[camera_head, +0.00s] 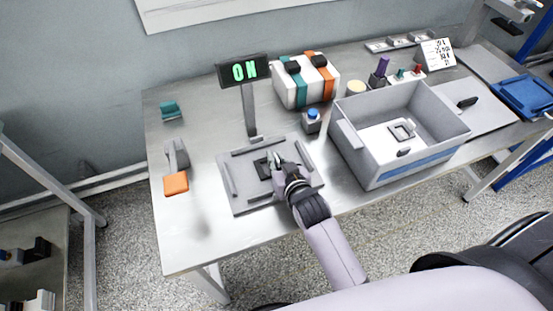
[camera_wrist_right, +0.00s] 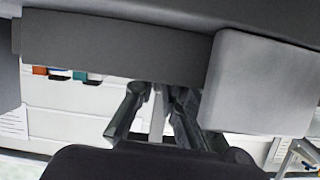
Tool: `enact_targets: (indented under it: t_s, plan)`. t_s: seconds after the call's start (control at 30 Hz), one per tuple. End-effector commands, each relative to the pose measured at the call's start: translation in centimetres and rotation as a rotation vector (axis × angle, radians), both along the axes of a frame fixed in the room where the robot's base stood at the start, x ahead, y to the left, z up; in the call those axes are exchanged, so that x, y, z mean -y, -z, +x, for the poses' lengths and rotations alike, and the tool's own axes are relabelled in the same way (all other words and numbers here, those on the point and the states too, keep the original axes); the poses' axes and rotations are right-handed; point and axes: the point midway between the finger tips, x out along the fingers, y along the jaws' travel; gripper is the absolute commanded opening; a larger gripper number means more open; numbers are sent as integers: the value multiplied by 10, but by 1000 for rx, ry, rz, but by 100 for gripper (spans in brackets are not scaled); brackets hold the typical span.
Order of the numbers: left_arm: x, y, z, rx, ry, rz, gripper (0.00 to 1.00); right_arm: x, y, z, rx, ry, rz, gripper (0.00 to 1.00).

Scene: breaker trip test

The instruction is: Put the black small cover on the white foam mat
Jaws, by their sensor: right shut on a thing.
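The black small cover (camera_head: 262,169) is at the middle of the grey fixture plate (camera_head: 238,200), partly hidden by my right gripper. My right gripper (camera_head: 277,163) reaches down over the plate and is shut on the cover. In the right wrist view its two dark fingers (camera_wrist_right: 157,95) point at a dark grey surface; the grip itself is hard to make out. The white foam mat (camera_head: 376,141) lies inside the grey open box (camera_head: 375,170), right of the gripper, with a small grey frame on it. My left gripper is not in view.
An ON display (camera_head: 244,70) stands on a post behind the plate. A blue-topped button box (camera_head: 312,122) is between plate and box. A white case with teal and orange bands (camera_head: 303,82) is behind. The front left table is clear.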

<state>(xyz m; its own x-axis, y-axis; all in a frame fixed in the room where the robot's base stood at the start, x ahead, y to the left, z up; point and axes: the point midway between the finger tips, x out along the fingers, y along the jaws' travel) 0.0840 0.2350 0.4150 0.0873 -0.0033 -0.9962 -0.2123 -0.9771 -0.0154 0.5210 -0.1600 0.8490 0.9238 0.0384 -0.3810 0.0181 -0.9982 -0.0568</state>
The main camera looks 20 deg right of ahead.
Motion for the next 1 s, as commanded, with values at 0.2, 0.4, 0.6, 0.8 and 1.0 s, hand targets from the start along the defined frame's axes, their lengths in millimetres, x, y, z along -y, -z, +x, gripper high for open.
enact_targets:
  t_s: [0.2,0.4,0.6,0.8,1.0]
  plan:
    - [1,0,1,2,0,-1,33,0,0,0,0,0,0,0]
    - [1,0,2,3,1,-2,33,0,1,0,0,0,0,22]
    - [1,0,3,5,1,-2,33,0,0,0,-1,0,0,32]
    - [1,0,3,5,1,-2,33,0,0,0,-1,0,0,32]
    - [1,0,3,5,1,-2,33,1,-4,-12,-2,0,0,32]
